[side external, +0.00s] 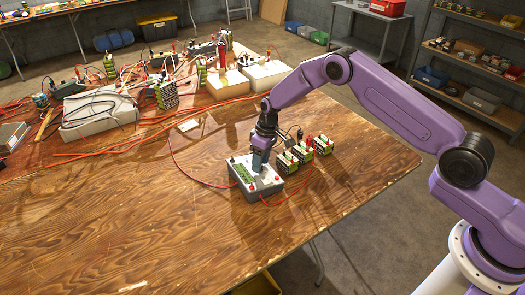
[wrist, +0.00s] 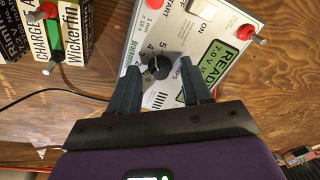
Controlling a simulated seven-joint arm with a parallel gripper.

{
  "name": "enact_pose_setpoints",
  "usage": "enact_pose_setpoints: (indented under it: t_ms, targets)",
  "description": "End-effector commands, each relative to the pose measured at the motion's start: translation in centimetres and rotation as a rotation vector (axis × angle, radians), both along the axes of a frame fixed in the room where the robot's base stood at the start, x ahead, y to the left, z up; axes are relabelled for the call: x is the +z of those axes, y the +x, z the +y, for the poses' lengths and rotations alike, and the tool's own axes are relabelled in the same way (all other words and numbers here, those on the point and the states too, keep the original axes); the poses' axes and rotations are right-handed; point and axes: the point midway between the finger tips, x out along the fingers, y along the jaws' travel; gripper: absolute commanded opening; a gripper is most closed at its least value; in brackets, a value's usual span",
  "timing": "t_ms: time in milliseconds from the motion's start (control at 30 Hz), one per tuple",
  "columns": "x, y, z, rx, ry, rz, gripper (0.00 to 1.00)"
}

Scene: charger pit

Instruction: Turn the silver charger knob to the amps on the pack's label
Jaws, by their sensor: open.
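The silver charger (side external: 266,187) stands on the wooden table below my gripper (side external: 258,168) in the side view. In the wrist view the charger's face (wrist: 152,105) shows a dark round knob (wrist: 158,67) with a pale pointer line and a number scale beside it. My open gripper (wrist: 160,66) has its fingers on either side of the knob; I cannot tell whether they touch it.
Several green and black packs (side external: 303,152) stand right of the charger in the side view. Red cables (side external: 185,178) run over the table. White boxes and wiring (side external: 97,115) fill the far left. The table's front left is clear.

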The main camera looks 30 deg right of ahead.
Motion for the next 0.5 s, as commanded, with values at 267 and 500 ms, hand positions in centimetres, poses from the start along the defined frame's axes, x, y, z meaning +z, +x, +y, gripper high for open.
enact_pose_setpoints:
  t_ms: [267, 500]
  targets:
    - [3.6, 0.1, -0.7, -0.001, 0.000, -0.004, 0.48]
    - [8.7, 0.0, -1.6, -0.001, 0.001, -0.004, 0.48]
